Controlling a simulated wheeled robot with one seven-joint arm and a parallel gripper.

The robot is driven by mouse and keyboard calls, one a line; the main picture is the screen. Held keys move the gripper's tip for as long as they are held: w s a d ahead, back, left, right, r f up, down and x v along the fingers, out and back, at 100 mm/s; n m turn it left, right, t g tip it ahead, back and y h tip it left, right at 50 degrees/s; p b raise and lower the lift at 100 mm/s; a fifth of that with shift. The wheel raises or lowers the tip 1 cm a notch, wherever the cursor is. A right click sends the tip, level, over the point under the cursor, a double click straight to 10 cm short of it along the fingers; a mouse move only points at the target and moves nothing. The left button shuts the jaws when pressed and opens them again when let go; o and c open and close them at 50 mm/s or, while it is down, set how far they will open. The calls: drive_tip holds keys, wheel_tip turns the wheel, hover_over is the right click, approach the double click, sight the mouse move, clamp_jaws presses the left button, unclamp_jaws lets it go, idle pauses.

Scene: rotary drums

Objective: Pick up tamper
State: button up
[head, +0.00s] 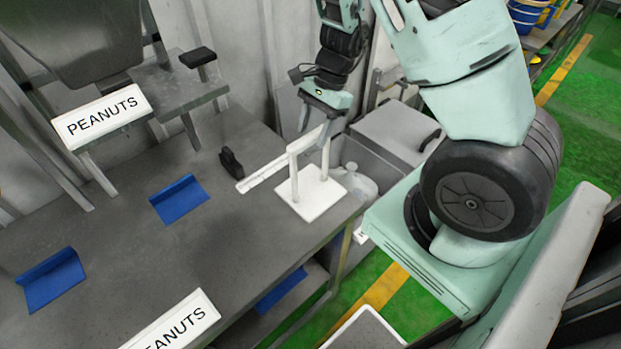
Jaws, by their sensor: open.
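A white tamper (312,193) stands upright on the grey table near its right edge. One finger is on the far side and one appears in front near the bar's right end. I cannot tell whether they touch the bar.
A long white strip (262,175) lies left of the tamper, beside a small black object (231,163). Blue angled plates (179,199) and (53,279) sit on the table (110,250). A PEANUTS sign (102,117) is at left. A grey bin (398,135) stands behind right.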

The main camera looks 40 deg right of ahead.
sight(308, 146)
drive_tip(key=shift+p+x, duration=0.65)
drive_tip(key=shift+x, duration=1.6)
clamp_jaws()
